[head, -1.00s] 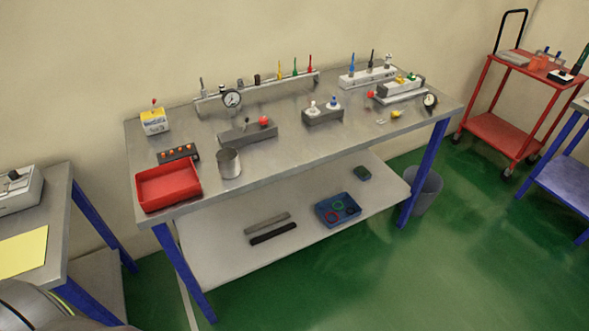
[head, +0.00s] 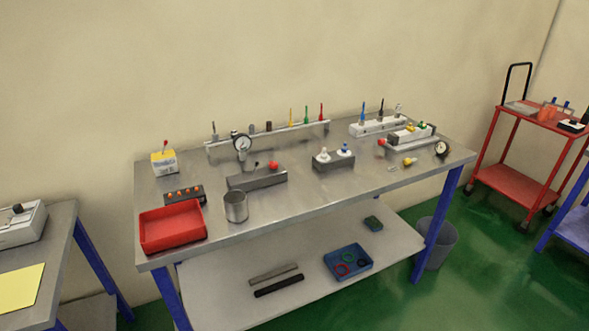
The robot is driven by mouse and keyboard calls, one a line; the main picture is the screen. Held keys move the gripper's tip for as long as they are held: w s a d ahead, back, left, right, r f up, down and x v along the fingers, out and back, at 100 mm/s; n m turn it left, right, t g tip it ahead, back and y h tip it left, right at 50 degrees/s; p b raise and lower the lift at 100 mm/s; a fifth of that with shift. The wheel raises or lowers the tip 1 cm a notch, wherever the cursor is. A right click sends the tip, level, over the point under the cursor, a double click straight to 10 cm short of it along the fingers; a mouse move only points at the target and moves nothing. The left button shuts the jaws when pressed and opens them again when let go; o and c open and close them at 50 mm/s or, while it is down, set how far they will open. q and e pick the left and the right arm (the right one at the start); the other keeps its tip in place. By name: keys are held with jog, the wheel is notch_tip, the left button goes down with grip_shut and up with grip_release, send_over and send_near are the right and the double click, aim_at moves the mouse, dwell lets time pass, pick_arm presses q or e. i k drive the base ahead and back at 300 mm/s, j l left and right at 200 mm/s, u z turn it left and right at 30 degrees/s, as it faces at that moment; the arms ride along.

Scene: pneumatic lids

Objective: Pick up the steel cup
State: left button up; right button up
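The steel cup (head: 235,208) is a plain grey metal cylinder with an open top. It stands upright near the front edge of the grey workbench (head: 300,212), just right of the red tray. Neither of my grippers is in the head view.
A red tray (head: 172,240) and a block with orange knobs (head: 185,195) lie left of the cup. A grey block with a red knob (head: 257,178) is behind it. A blue tray (head: 348,275) is on the lower shelf. The bench front right of the cup is clear.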

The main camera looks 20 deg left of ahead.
aim_at(237, 210)
jog(key=i+l, duration=0.15)
jog(key=i, duration=0.15)
jog(key=i+l+u, duration=0.3)
jog(key=i, duration=0.2)
jog(key=i+l+u, duration=0.3)
jog(key=i+l, duration=0.2)
